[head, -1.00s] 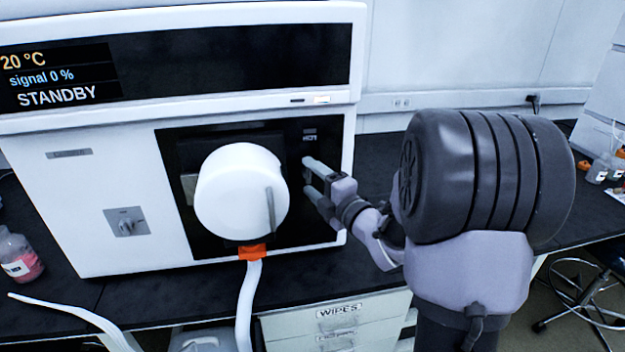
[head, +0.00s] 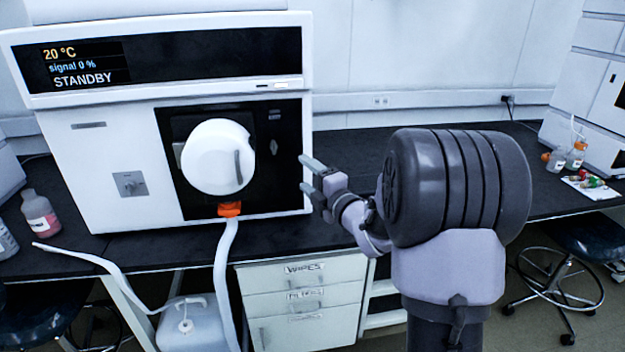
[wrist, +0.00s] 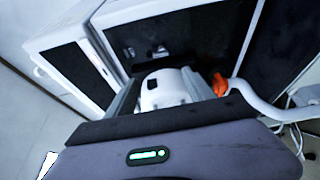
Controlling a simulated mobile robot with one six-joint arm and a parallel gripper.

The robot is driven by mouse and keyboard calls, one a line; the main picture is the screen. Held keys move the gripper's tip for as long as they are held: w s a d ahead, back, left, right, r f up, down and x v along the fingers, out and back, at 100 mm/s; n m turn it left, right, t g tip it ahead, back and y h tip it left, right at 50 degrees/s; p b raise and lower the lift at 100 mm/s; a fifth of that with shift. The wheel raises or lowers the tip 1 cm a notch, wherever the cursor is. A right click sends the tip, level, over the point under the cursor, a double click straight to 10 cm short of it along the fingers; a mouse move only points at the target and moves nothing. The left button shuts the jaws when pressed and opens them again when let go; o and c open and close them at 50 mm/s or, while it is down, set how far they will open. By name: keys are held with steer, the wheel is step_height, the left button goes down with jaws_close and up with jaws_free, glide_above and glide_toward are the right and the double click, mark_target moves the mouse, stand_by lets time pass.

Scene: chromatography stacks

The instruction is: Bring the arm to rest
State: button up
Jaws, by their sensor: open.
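My gripper (head: 306,177) is open and empty in the head view. The instrument's display (head: 85,65) reads 20 °C, signal 0 %, STANDBY. A round white part (head: 212,160) sits on its black front panel.
The orange fitting (head: 230,209) joins a white hose (head: 222,275) hanging over the bench edge. Drawers (head: 300,300) stand below. A pink bottle (head: 40,215) is at the left, and small bottles (head: 575,155) are at the far right. The bench top (head: 350,150) behind my gripper is clear.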

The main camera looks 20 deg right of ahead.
steer(key=shift+f, duration=0.1)
stand_by(0.3)
steer(key=s+a+r+m+g+h, duration=0.2)
steer(key=s+a+m+g, duration=0.1)
steer(key=s+m, duration=0.4)
steer(key=s+a+r+m+g+h, duration=0.2)
steer(key=s+a+m+h, duration=0.1)
steer(key=s+m, duration=0.35)
steer(key=s+a+f+m+g+y, duration=0.2)
steer(key=s+a+m, duration=0.3)
steer(key=s, duration=0.6)
steer(key=s+a+f+m+g+y, duration=0.2)
steer(key=s+a+f+m+g, duration=0.2)
steer(key=s+a, duration=0.4)
steer(key=s+m+g, duration=0.1)
steer(key=s, duration=0.3)
steer(key=shift+s+a+y, duration=0.15)
steer(key=shift+s+y, duration=0.1)
steer(key=shift+y, duration=0.15)
steer(key=shift+m, duration=0.25)
